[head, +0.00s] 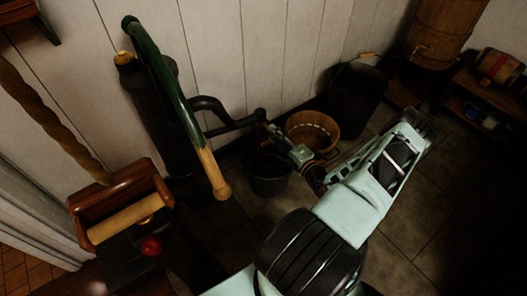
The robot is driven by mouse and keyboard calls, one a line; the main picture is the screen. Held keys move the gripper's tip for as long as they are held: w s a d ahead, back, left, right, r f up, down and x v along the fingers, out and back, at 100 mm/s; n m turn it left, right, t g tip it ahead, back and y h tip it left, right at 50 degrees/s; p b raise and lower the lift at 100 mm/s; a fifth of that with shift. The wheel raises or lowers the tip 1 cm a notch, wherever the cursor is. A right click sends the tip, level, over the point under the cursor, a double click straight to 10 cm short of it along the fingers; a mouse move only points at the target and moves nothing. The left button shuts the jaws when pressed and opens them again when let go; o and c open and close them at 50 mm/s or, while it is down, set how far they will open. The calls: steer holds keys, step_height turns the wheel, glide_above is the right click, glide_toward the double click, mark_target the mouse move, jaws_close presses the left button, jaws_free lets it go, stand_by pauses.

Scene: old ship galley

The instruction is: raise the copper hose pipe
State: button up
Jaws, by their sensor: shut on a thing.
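My gripper (274,133) is shut at the outer end of a dark curved pipe (222,127), which juts right from the black hand pump (160,115). A small brownish, copper-toned part (263,142) shows at the jaws, above a dark bucket (268,180). I take it to be the copper hose pipe, but it is small and dim. Its lower part and exact join to the dark pipe cannot be made out.
The pump's long green handle (170,75) with a wooden grip slants down left of my gripper. A wooden tub (312,130) and a black bucket (357,92) stand behind and right. A wooden roller holder (122,210) is at lower left. Floor at right is open.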

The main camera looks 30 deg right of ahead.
step_height(320, 180, up, 31)
steer(key=p, duration=2.3)
steer(key=shift+w, duration=0.1)
steer(key=o, duration=1.3)
steer(key=shift+f, duration=0.1)
steer(key=shift+c, duration=0.2)
steer(key=s+p, duration=0.1)
steer(key=s, duration=1)
steer(key=shift+d, duration=0.4)
steer(key=shift+s, duration=0.1)
